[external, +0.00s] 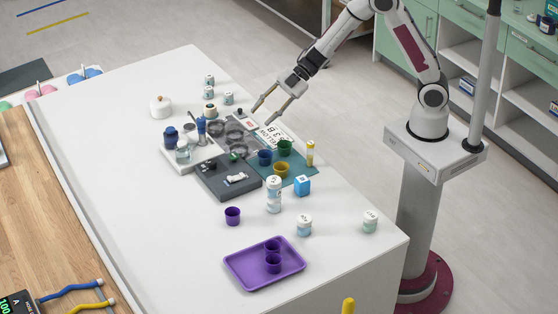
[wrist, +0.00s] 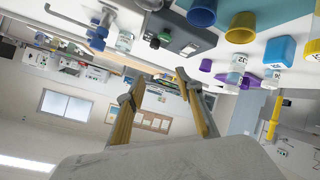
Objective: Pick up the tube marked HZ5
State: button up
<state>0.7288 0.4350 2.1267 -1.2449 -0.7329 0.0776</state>
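No HZ5 marking is readable in either view, so I cannot tell which object bears it. A slim tube-like container with a yellow top (external: 310,153) stands at the right edge of the teal mat (external: 300,174). My gripper (external: 262,116) is open and empty above the far right side of the table, beyond the printed card. In the wrist view its two yellowish fingers (wrist: 160,78) are spread apart with nothing between them.
Green, blue and yellow cups (external: 284,147) stand on the mat beside a blue box (external: 302,186). A purple tray (external: 238,277) holds purple cups. Several white jars stand around. The table's left side is clear.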

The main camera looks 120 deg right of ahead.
aim_at(311, 147)
jog(key=s+f+y, duration=0.2)
jog(key=f, duration=0.1)
jog(key=s+a+f+n+y, duration=0.1)
jog(key=s+f+y, duration=0.1)
jog(key=f, duration=0.1)
jog(key=s+f+y, duration=0.2)
jog(key=f, duration=0.1)
jog(key=shift+s+a+f+n+y, duration=0.25)
jog(key=shift+a+n+y, duration=0.05)
jog(key=shift+a, duration=0.05)
jog(key=s+y, duration=0.1)
jog(key=s, duration=0.1)
jog(key=s+a+f+y, duration=0.1)
jog(key=s, duration=0.1)
jog(key=s+a+f+y, duration=0.1)
jog(key=s+y, duration=0.1)
jog(key=s, duration=0.1)
jog(key=shift+f, duration=0.2)
jog(key=shift+t+y, duration=0.4)
jog(key=shift+y, duration=0.2)
jog(key=a, duration=0.1)
jog(key=a+f, duration=0.1)
jog(key=s+a, duration=0.1)
jog(key=shift+s+a+f, duration=0.1)
jog(key=shift+a+f, duration=0.1)
jog(key=shift+a, duration=0.2)
jog(key=shift+a+f, duration=0.1)
jog(key=shift+a, duration=0.15)
jog(key=shift+x, duration=1.25)
jog(key=shift+a, duration=0.1)
